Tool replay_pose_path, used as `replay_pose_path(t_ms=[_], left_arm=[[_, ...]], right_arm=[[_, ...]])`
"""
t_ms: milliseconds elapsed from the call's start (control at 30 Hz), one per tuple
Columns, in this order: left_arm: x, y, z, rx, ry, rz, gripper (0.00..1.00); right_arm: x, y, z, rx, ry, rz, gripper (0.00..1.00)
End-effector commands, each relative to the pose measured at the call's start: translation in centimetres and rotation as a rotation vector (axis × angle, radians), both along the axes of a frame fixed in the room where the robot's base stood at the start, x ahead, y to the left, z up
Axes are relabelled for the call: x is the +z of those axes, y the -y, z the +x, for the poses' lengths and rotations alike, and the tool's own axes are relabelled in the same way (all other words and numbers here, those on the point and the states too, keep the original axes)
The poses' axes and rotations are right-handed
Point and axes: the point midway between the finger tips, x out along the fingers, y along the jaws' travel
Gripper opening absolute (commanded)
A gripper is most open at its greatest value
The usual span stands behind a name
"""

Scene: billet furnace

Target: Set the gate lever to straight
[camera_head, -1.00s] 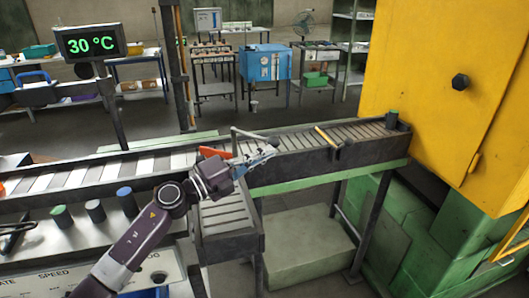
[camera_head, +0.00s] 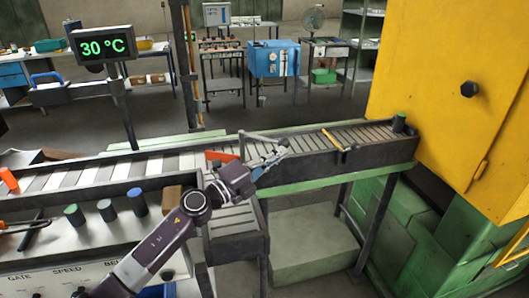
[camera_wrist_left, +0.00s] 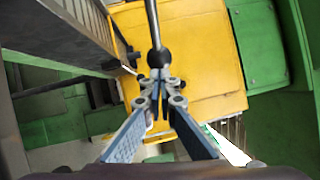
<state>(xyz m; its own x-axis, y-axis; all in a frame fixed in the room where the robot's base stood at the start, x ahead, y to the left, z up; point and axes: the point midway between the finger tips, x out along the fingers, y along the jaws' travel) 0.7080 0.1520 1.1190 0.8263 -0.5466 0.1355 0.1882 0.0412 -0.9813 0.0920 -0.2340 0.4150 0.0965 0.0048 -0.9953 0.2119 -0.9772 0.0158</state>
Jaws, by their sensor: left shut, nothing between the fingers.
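The gate lever (camera_head: 262,137) is a thin grey rod above the conveyor junction. Its black ball knob (camera_head: 283,142) is at the right end. In the left wrist view the rod and knob (camera_wrist_left: 157,57) are right at the tips of the closed fingers (camera_wrist_left: 160,78). I cannot tell whether they touch. My right gripper is out of view.
A short side track (camera_head: 232,222) comes toward me. The control panel (camera_head: 70,262) with several knobs is at left.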

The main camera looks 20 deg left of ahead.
Motion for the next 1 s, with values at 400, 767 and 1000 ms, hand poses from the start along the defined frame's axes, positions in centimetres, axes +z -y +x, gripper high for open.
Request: replay_pose_path(t_ms=[400, 767, 1000], left_arm=[[-0.1, 2.2, 4.6, -0.011, 0.002, 0.0, 0.0], [0.0, 2.4, 7.0, -0.013, 0.0, -0.002, 0.0], [0.0, 2.3, 7.4, -0.013, 0.0, -0.002, 0.0]], right_arm=[[-0.4, -0.2, -0.1, 0.0, -0.002, 0.002, 0.4], [-1.4, 0.0, -0.3, 0.001, -0.005, 0.0, 0.4], [-1.5, 0.2, -0.3, 0.002, -0.006, -0.002, 0.4]])
